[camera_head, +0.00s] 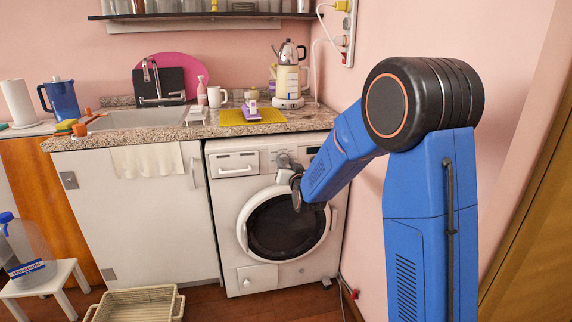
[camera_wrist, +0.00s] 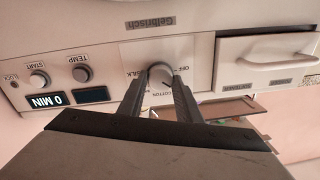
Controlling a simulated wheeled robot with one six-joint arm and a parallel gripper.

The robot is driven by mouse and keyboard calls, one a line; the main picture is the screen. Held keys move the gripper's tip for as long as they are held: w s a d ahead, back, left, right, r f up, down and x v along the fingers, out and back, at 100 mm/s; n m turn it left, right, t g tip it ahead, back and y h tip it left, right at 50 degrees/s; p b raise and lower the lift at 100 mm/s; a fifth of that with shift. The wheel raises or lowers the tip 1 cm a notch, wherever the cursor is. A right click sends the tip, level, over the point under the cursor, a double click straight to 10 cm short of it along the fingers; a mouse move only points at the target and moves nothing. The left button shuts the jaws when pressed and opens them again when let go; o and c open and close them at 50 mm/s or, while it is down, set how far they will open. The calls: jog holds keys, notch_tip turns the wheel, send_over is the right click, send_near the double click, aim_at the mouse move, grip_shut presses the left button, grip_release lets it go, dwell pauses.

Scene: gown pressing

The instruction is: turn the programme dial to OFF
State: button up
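Which label the dial points at is not clear. A display (camera_wrist: 47,100) reads 0 MIN. In the head view, my gripper (camera_head: 294,188) is at the washing machine (camera_head: 225,195) front and hides the dial.
START (camera_wrist: 39,79) and TEMP (camera_wrist: 82,73) knobs are to the dial's left in the wrist view; a detergent drawer (camera_wrist: 266,60) is to its right. The machine's round door (camera_head: 285,225) is closed. A basket (camera_head: 137,305) stands on the floor at the front left.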

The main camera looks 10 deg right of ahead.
jog(key=shift+n, duration=0.3)
jog(key=n, duration=0.9)
jog(key=shift+a, duration=0.1)
dwell(0.6)
jog(key=o, duration=1)
jog(key=shift+o, duration=0.2)
jog(key=shift+s, duration=0.1)
